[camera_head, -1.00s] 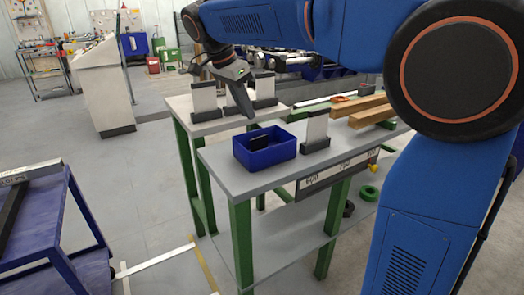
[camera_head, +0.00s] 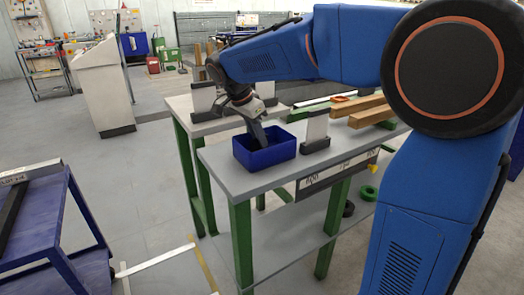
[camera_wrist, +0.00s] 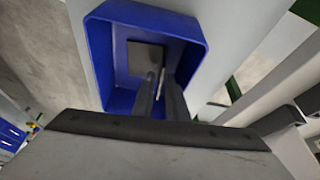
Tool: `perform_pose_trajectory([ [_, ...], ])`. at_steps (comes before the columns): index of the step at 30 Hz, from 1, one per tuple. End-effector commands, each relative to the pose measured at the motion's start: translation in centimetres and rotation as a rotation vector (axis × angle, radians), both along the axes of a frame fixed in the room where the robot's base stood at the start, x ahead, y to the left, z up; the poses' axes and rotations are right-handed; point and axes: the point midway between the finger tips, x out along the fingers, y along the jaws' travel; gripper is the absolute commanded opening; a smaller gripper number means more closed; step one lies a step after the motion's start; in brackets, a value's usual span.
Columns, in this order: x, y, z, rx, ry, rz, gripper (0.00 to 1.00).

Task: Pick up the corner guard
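The blue bin (camera_head: 265,157) stands on the near end of the grey table. In the wrist view I look down into the bin (camera_wrist: 104,62). A dark square plate, apparently the corner guard (camera_wrist: 144,57), shows against the bin's inside. My gripper (camera_head: 259,142) points down into the bin, its tips partly hidden by the bin wall in the head view. In the wrist view its two dark fingers (camera_wrist: 161,76) are close together, overlapping the plate's lower right. A thin pale sliver shows between them. I cannot tell whether they touch or grip the guard.
A pale panel in a dark foot (camera_head: 316,130) stands just right of the bin. Wooden bars (camera_head: 368,112) lie farther right on the table. More panels in dark feet (camera_head: 204,99) stand on the table behind. A blue cart (camera_head: 50,215) is at the left, with open floor between.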

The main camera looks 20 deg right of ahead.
Motion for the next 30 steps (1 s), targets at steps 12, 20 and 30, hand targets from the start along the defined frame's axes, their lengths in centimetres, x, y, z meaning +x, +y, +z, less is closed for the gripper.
perform_pose_trajectory([
  [12, 0.0, -0.1, -0.2, 0.0, -0.001, 0.0, 0.0],
  [20, 0.1, -0.1, -0.2, 0.0, -0.001, 0.0, 0.0],
  [30, 0.1, 0.0, 4.0, 0.002, -0.003, -0.001, 0.0],
])
